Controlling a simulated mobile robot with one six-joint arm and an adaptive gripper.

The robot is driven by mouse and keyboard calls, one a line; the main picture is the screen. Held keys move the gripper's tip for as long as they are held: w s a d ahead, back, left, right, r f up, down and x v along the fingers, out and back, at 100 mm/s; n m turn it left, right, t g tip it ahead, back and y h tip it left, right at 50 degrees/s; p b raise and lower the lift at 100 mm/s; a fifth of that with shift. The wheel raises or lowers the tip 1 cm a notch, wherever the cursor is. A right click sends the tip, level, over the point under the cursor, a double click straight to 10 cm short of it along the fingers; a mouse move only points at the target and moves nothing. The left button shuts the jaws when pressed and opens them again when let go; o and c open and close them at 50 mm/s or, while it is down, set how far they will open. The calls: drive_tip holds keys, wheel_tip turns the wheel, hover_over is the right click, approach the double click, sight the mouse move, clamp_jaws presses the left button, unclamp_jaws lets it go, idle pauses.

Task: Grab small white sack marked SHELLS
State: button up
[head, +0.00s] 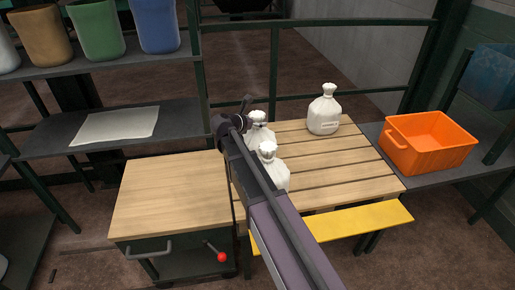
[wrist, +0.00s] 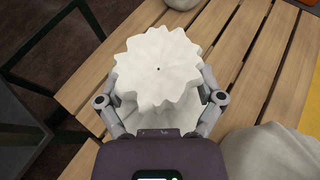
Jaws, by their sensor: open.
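Three small white tied sacks stand on the slatted wooden table. One sack (head: 262,133) is at the table's left back, partly hidden by my arm. Its gathered top (wrist: 158,65) fills the middle of the wrist view. My gripper (head: 243,112) is open, with a finger on each side of this sack below its ruffled top; the fingertips are partly hidden, and I cannot tell if they touch. A second sack (head: 273,174) stands nearer and shows at lower right in the wrist view (wrist: 268,152). A third sack (head: 323,112) stands back right. Its label is too small to read; the others' labels are hidden.
An orange crate (head: 428,146) sits on a shelf at the right. A wooden-topped cabinet (head: 165,195) adjoins the table's left, and a yellow board (head: 345,222) runs along its front. Green rails (head: 275,70) stand behind. Several coloured bins line the upper left shelf.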

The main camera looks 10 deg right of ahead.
drive_tip(key=shift+c, duration=0.2)
clamp_jaws()
drive_tip(key=shift+r, duration=0.2)
wheel_tip(320, 180, up, 10)
drive_tip(key=p, duration=1)
drive_tip(key=shift+f, duration=0.25)
idle(0.7)
